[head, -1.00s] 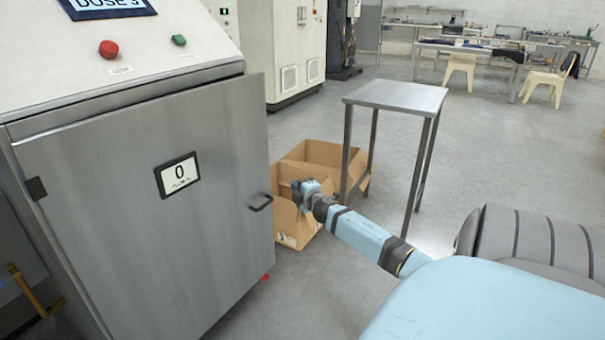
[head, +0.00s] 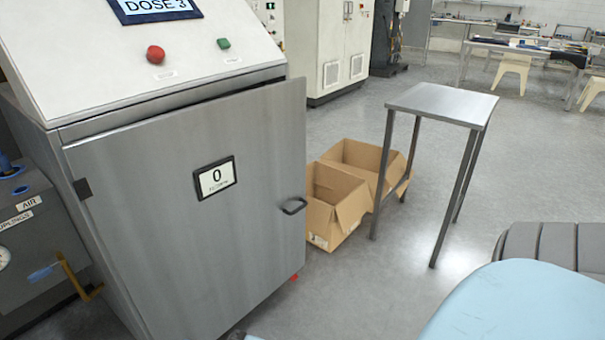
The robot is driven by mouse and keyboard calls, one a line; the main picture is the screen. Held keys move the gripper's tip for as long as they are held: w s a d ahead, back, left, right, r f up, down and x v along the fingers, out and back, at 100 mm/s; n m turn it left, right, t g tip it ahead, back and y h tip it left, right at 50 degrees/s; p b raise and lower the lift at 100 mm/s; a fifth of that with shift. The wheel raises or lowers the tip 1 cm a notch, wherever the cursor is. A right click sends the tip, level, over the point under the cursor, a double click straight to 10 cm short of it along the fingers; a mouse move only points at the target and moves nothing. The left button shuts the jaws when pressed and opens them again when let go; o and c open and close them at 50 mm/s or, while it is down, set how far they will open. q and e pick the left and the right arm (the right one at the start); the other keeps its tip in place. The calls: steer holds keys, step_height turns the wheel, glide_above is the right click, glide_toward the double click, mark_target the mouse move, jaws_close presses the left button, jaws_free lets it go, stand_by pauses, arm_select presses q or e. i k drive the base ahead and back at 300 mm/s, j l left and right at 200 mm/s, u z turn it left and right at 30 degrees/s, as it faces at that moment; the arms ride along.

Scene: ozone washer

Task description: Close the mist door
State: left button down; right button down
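The mist door (head: 150,225) is the grey steel front panel of the washer cabinet (head: 75,125), with a "0" label and a dark handle (head: 293,206) at its right side. Its top right corner stands out from the cabinet front with a dark gap behind it, so it looks slightly ajar. Neither gripper shows clearly. A small dark and blue piece at the bottom edge below the door may be part of my arm, but I cannot tell which part.
A sloped panel has a red button (head: 155,54), a green button (head: 223,43) and a "DOSE 3" screen (head: 155,8). Open cardboard boxes (head: 335,215) and a metal side table (head: 440,102) stand right of the door. Floor between them and the door is partly clear.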

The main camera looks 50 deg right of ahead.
mark_target(199, 210)
steer(key=i+l, duration=0.1)
steer(key=l, duration=0.35)
steer(key=i+l, duration=0.1)
steer(key=l, duration=0.8)
steer(key=i+l, duration=0.15)
steer(key=l, duration=0.3)
